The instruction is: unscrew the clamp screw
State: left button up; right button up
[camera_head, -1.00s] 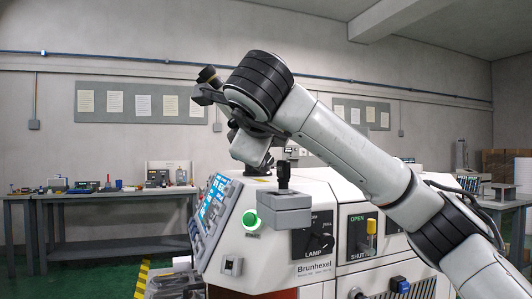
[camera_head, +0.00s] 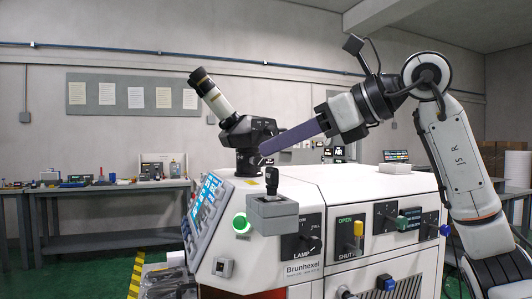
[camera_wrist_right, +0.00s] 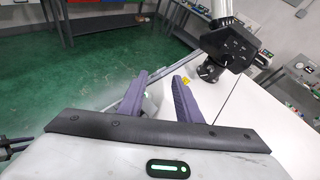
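A black and cream eyepiece instrument (camera_head: 248,133) stands on a short black post on top of the white machine (camera_head: 340,185), its tube tilted up to the left. It also shows at the upper right of the right wrist view (camera_wrist_right: 230,48). I cannot pick out the clamp screw with certainty; a small dark round part (camera_wrist_right: 209,71) sits low on the instrument. My right gripper (camera_head: 264,150) has purple fingers that reach in from the right, close to the instrument's post. In the right wrist view its fingers (camera_wrist_right: 162,77) are apart with nothing between them.
A grey box with a black joystick (camera_head: 268,205) and a lit green button (camera_head: 240,223) are at the machine's front left corner. Knobs and a yellow handle (camera_head: 358,229) stick out of the front. The machine top right of the instrument is mostly clear.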

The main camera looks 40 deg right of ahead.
aim_at(258, 162)
jog(key=k, duration=0.95)
jog(key=u, duration=0.95)
jog(key=i, duration=2.3)
jog(key=z, duration=2.35)
jog(key=i, duration=0.5)
jog(key=z, duration=0.05)
